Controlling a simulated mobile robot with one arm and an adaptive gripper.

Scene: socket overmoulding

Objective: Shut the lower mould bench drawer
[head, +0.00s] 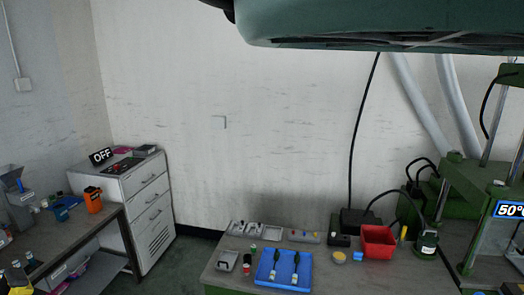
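No drawer that I can identify as the lower mould bench drawer shows in the head view. A grey-topped bench with a green edge (224,290) stands at the bottom middle, and its front below the top is out of the picture. A white drawer cabinet (133,203) stands in the left corner. Its drawer fronts look flush, with dark handles; I cannot tell whether it belongs to the mould bench. My gripper is not in view.
On the bench are a blue tray (302,273), a red bin (378,247) and several small parts. A green press (457,172) stands at right. A work table (101,229) stands at left. A large green hood (380,22) hangs overhead. Dark floor shows between table and bench.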

